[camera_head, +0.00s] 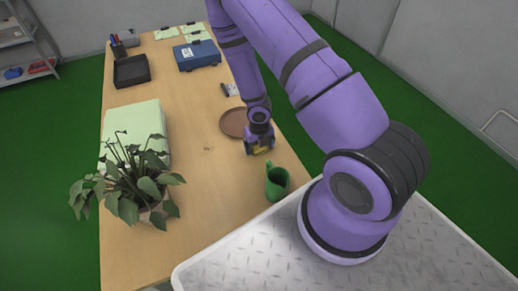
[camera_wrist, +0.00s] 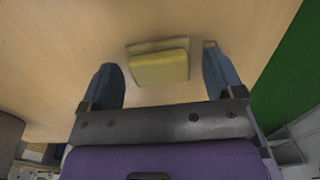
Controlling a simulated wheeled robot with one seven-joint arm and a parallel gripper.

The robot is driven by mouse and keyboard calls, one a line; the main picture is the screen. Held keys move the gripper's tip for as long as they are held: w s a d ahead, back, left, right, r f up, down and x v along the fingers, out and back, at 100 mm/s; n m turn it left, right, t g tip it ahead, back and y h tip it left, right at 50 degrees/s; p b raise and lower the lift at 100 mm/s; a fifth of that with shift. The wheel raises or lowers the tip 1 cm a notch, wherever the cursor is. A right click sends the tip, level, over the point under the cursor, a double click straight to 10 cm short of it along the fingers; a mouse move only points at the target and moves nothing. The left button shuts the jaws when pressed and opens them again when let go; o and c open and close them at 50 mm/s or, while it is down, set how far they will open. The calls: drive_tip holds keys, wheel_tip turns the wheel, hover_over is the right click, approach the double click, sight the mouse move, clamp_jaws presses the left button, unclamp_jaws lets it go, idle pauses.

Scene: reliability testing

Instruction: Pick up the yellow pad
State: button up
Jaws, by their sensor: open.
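The yellow pad (camera_wrist: 159,66) lies on the wooden table in the wrist view, between the two fingers and a little beyond the palm. It looks like a small yellow block with a raised strip along its far edge. My gripper (camera_wrist: 163,72) is open, with a blue-grey finger on each side of the pad and a visible gap to each. In the head view my gripper (camera_head: 258,150) is low over the table's right side, and only a small yellow patch of the pad (camera_head: 262,151) shows beneath it. Whether the fingertips touch the table is unclear.
A potted plant (camera_head: 128,184) and pale green box (camera_head: 137,122) are at left. A black tray (camera_head: 131,71) and blue case (camera_head: 197,54) are farther back.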

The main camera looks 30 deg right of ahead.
drive_tip(key=c, duration=1.1)
drive_tip(key=shift+r, duration=0.1)
drive_tip(key=shift+r, duration=4.95)
